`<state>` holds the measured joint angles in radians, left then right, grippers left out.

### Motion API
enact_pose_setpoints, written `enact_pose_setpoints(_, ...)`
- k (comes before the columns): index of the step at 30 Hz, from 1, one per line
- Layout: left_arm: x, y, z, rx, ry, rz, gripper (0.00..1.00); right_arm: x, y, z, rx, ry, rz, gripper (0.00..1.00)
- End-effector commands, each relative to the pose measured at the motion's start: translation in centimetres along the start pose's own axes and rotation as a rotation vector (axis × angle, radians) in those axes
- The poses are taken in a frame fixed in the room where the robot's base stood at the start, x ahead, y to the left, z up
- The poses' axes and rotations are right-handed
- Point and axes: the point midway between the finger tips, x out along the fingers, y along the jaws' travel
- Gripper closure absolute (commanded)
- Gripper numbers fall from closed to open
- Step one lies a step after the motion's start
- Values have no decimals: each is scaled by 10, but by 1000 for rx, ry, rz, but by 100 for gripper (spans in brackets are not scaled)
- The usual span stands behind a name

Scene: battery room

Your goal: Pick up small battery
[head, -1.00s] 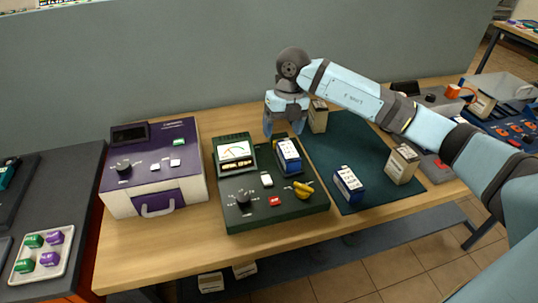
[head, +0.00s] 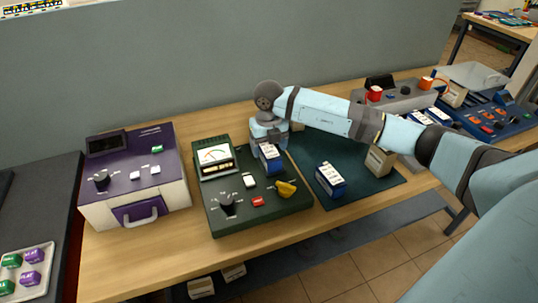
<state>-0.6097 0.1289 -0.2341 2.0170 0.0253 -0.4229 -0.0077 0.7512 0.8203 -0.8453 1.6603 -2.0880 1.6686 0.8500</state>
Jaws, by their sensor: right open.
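A small blue battery with a white label (head: 270,158) stands in the dark green tester (head: 268,218). My right gripper (head: 269,140) points down right at this battery's top and back side. Its jaws are open, but I cannot tell whether the fingers straddle the battery. Another blue battery (head: 330,180) stands on the dark green mat (head: 362,192). A beige battery (head: 379,161) stands to its right on the mat, and another beige block (head: 297,126) is mostly hidden behind my right gripper. My left gripper is out of view.
A purple and white device (head: 135,178) stands at the left of the wooden table (head: 180,250). A grey device (head: 400,98) and a blue tray unit (head: 495,118) are at the right.

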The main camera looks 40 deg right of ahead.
Motion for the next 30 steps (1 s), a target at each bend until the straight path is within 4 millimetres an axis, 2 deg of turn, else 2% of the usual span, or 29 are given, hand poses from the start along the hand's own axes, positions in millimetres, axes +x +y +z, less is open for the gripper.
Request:
enact_pose_setpoints(3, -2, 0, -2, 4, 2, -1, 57, 20, -1, -1, 0, 3, -1, 24)
enact_pose_setpoints(6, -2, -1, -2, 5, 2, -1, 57, 30, 0, -1, -1, 2, 1, 24)
enact_pose_setpoints(13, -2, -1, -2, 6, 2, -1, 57, 31, 0, -1, -1, 0, 1, 27)
enact_pose_setpoints(22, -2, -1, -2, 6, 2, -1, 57, 31, 0, -1, -1, 0, 1, 96)
enact_pose_setpoints(24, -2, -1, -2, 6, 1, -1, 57, 30, 0, 0, -1, -2, 1, 100)
enact_pose_setpoints(30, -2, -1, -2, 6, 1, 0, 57, 29, 0, 0, -1, -2, 2, 100)
